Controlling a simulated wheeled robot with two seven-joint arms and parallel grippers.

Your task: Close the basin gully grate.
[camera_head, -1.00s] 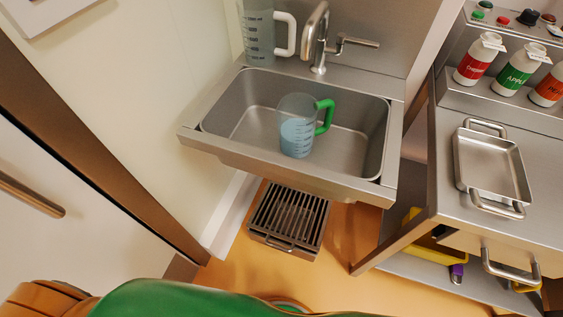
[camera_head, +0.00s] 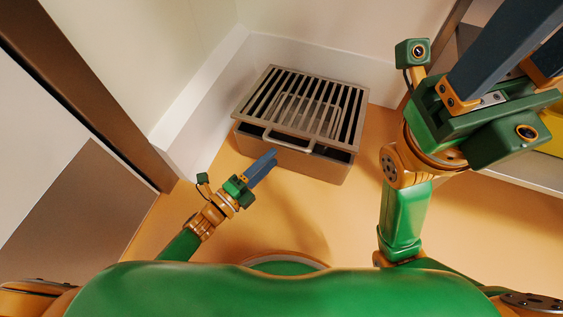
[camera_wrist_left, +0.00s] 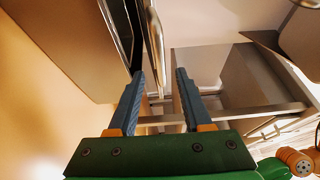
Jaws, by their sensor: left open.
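The basin gully grate (camera_head: 262,102) is a slatted metal cover above the gully box (camera_head: 310,163) on the floor. It is tilted up, with a dark gap under its front edge. Its bar handle (camera_head: 289,143) is at the front. My left gripper (camera_head: 268,160) is open, just in front of and below the handle. In the left wrist view, the handle bar (camera_wrist_left: 155,38) shows ahead, between the open fingers (camera_wrist_left: 160,76); I see no contact. My right gripper (camera_head: 535,40) is at the upper right, its fingers apart and its tips cut off by the frame.
White walls with a skirting board (camera_head: 200,95) stand behind and left of the gully. A brown door frame (camera_head: 100,110) is further left. The orange floor (camera_head: 390,270) in front is clear. A metal shelf (camera_head: 515,182) lies at the right, partly behind my right arm.

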